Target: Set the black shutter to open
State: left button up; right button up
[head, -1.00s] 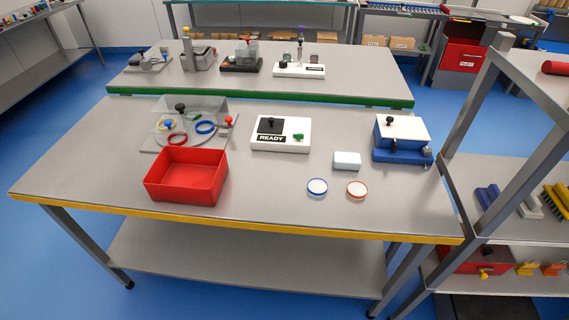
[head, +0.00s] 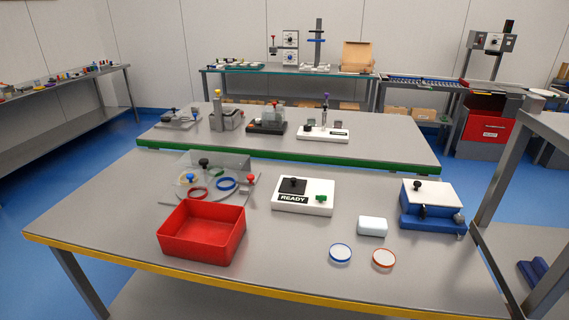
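The black shutter (head: 289,186) is a dark square plate with a small black knob on top. It sits on the left part of a white box (head: 318,210) on the near table. A "READY" label (head: 292,198) is on the box just in front of the shutter. A green knob or switch (head: 321,198) is on the right part of the box. What lies under the shutter is hidden, and I cannot tell its exact position along its travel. Neither of my grippers shows in the head view.
A red open bin (head: 203,252) stands front left of the box. A ring fixture with a clear cover (head: 232,165) is behind the bin. A white block (head: 372,226), two round lids (head: 341,253) and a blue-and-white box (head: 432,193) stand to the right. The front middle table is clear.

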aim_at(293, 186)
jog(key=z, duration=0.2)
jog(key=k, duration=0.55)
jog(key=z, duration=0.6)
jog(key=k, duration=0.6)
jog(key=u, duration=0.85)
jog(key=i, duration=1.65)
jog(key=z, duration=0.55)
